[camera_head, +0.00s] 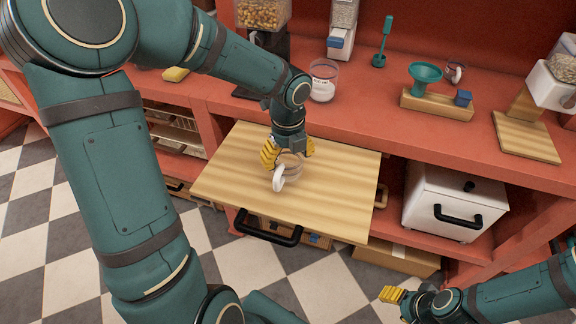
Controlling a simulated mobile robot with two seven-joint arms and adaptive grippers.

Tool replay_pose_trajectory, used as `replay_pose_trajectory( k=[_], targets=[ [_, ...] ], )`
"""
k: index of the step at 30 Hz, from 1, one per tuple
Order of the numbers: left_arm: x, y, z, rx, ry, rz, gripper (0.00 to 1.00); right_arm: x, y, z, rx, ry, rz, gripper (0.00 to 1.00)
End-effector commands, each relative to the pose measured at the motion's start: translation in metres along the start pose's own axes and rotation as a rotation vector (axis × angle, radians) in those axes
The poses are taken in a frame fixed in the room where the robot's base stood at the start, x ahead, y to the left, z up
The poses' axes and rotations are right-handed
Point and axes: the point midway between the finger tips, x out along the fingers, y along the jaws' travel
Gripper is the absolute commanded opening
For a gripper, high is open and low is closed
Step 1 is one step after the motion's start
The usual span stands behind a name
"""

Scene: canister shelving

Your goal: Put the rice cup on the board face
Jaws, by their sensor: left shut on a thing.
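The rice cup (289,168) is a small clear, brownish-looking cup with a white handle. It is between the yellow fingers of my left gripper (287,154), which is shut on it. The cup is over the middle of the board face (235,185), a pale striped wooden pull-out board with a black handle at its front. I cannot tell whether the cup's base touches the board. The fingers hide part of the cup. My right gripper (393,295) shows only partly at the lower right, away from the board; its opening is unclear.
On the red counter (370,125) behind stand a glass with white contents (323,82), a wooden block with a teal funnel (437,103), a small mug (454,72) and dispensers. A white box (453,203) sits on the shelf at right. The board around the cup is clear.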

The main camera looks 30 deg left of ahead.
Motion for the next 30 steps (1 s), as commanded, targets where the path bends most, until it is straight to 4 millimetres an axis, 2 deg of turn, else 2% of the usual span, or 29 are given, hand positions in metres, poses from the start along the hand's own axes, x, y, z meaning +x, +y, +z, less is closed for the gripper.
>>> replay_pose_trajectory(
  k=[1, 4, 15, 16, 17, 18, 26, 30],
  targets=[
    [0.013, 0.001, 0.000, 0.000, 0.003, 0.003, 0.38, 0.006, 0.002, 0.000, 0.000, 0.002, 0.000, 0.52],
    [0.026, 0.000, -0.001, 0.000, 0.002, 0.002, 0.38, 0.011, 0.004, -0.001, 0.000, 0.005, 0.000, 0.52],
    [0.029, 0.000, 0.000, -0.001, 0.001, 0.001, 0.38, 0.011, 0.004, -0.001, -0.001, 0.006, 0.000, 0.52],
    [0.029, 0.000, 0.000, -0.001, 0.000, 0.001, 0.84, 0.011, 0.004, -0.001, -0.001, 0.006, 0.000, 0.52],
    [0.029, 0.000, 0.000, -0.001, 0.000, 0.001, 0.94, 0.011, 0.004, -0.001, -0.001, 0.006, 0.000, 0.52],
    [0.029, 0.000, 0.000, -0.001, 0.000, 0.001, 1.00, 0.011, 0.004, -0.001, -0.001, 0.006, 0.000, 0.52],
    [0.028, 0.000, 0.000, -0.001, 0.000, 0.001, 1.00, 0.010, 0.004, -0.001, -0.001, 0.006, 0.000, 0.52],
    [0.018, 0.000, 0.000, -0.001, -0.002, -0.001, 1.00, 0.006, 0.002, -0.001, 0.000, 0.004, 0.000, 0.52]
  ],
)
